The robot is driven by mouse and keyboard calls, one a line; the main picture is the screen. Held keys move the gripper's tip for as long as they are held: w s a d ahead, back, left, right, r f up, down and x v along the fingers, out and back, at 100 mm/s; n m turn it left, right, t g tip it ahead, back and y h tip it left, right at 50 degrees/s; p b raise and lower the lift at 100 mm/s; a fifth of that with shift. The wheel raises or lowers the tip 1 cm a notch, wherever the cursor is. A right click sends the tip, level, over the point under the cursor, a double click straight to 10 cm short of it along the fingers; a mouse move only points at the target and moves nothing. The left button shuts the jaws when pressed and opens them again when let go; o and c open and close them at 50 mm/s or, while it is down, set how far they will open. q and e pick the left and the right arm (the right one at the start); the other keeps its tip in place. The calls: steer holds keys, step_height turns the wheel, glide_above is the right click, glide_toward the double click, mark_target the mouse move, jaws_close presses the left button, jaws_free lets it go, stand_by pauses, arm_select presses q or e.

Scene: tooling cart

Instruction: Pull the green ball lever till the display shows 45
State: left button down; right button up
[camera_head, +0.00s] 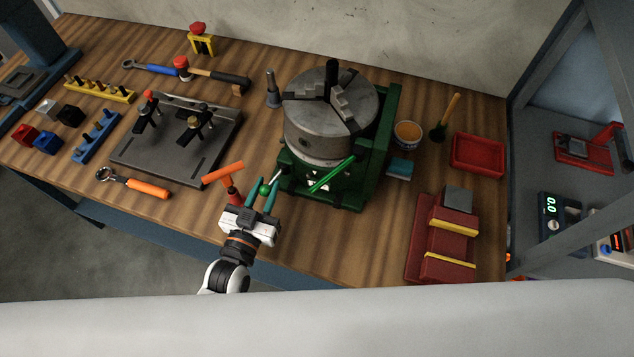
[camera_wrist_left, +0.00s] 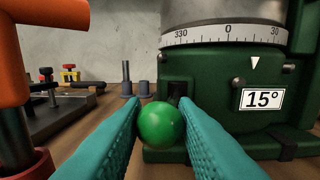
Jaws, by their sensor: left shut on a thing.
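The green ball (camera_head: 265,189) of the lever sits at the front left of the green rotary table base (camera_head: 340,194). My left gripper (camera_head: 264,187) is shut on this ball. In the left wrist view, the ball (camera_wrist_left: 160,125) is between the two teal fingers, and the lever's rod behind it is mostly hidden. The white plate (camera_wrist_left: 262,99) on the base reads 15°. Above it, a white pointer (camera_wrist_left: 255,62) lies between 0 and 30 on the ring scale (camera_wrist_left: 228,34). My right gripper is not in view.
An orange T-handle (camera_head: 222,173) stands close to the left of my left gripper. A bright green bar (camera_head: 332,174) slants across the base front. A fixture plate (camera_head: 170,158) lies left, a red vise-like block (camera_head: 442,240) right. A digital readout (camera_head: 551,205) at far right shows 0.0.

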arm_select(q)
steer(key=shift+s+d, duration=0.25)
steer(key=shift+d, duration=0.15)
steer(key=shift+s+d, duration=0.15)
steer(key=shift+d, duration=0.05)
steer(key=shift+s+d, duration=0.15)
steer(key=shift+d, duration=0.55)
steer(key=shift+s+d, duration=0.1)
steer(key=shift+d, duration=0.05)
steer(key=shift+s+d+p, duration=0.1)
steer(key=shift+d+p, duration=0.25)
steer(key=shift+d, duration=0.2)
